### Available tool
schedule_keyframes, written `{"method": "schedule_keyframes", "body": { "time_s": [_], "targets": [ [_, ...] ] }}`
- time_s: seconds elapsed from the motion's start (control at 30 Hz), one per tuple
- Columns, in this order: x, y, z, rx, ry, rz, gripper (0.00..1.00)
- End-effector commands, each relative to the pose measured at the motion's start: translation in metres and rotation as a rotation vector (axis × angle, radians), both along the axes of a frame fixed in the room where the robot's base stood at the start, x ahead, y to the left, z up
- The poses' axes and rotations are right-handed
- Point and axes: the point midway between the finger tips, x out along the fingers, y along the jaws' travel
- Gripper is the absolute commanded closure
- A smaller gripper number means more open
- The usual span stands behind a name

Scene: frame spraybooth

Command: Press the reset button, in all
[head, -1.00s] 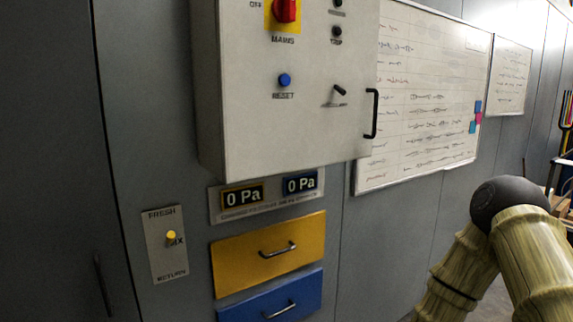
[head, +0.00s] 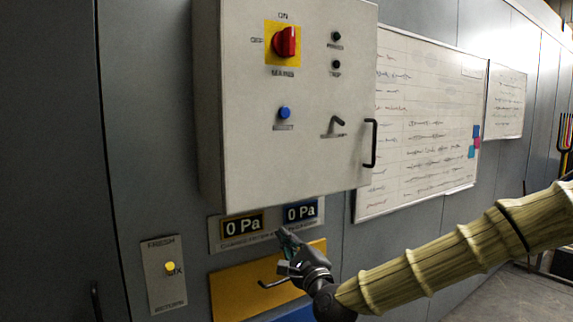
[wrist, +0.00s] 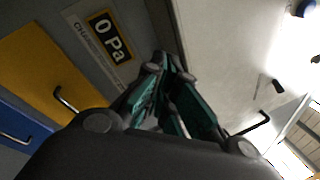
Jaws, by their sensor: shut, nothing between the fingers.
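The blue reset button (head: 284,113) is on the front of the pale control cabinet (head: 240,150), below the red mains switch. In the wrist view a blue round part of the button (wrist: 305,8) shows at the top right corner. My gripper (head: 284,236) is below the cabinet, in front of the pressure display panel and above the yellow drawer. Its fingers are shut and empty, and it is well below the button, not touching it. The wrist view shows the closed fingers (wrist: 172,68) pointing up past the cabinet's lower edge.
The red mains switch (head: 286,42), two dark indicators and a small lever (head: 336,124) share the cabinet front. The cabinet handle (head: 371,143) sticks out at its right edge. The pressure display (head: 242,225), yellow drawer (head: 235,291) and fresh/return switch (head: 169,267) are lower down.

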Motion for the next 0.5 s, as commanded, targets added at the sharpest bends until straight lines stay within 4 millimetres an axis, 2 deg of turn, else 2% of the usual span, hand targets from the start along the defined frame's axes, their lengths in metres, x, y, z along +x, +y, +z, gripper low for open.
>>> {"method": "schedule_keyframes", "body": {
  "time_s": [0.03,0.3,0.4,0.5],
  "targets": [
    [0.003,-0.003,0.030,0.057,-0.027,0.000,1.00],
    [0.000,-0.024,0.171,0.362,-0.152,0.033,1.00],
    [-0.007,-0.035,0.219,0.466,-0.198,0.055,1.00],
    [-0.014,-0.045,0.258,0.550,-0.235,0.080,1.00]
  ]
}}
